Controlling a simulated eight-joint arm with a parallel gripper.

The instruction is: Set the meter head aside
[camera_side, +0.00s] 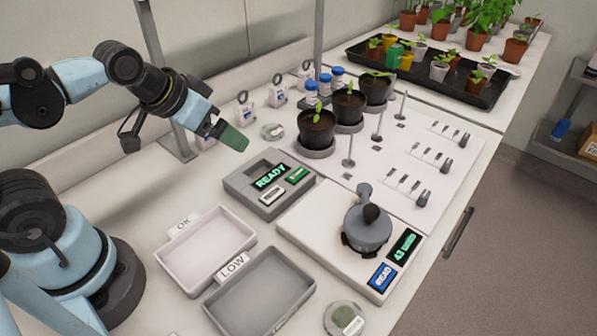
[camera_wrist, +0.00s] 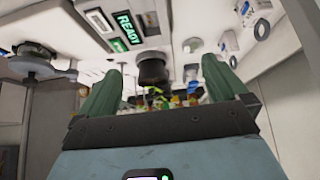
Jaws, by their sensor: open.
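The meter head, a grey round piece with a dark knob and a short arm (camera_side: 367,228), sits on the white meter base (camera_side: 310,240) in the side view. The base has a display reading 43 and a blue READ button. A grey round piece that looks like the meter head (camera_wrist: 38,68) shows at the left of the wrist view. My gripper (camera_side: 232,137) is raised in the air, well up and left of the meter head, above the area by the READY box. In the wrist view its two green fingers (camera_wrist: 160,85) stand apart with nothing held between them.
The grey READY box (camera_side: 255,200) is between my gripper and the meter. A white OK tray (camera_side: 205,250) and a grey LOW tray (camera_side: 262,290) are empty. Potted seedlings (camera_side: 317,130) and metal probes stand behind. A small round dish (camera_side: 343,318) lies at the front.

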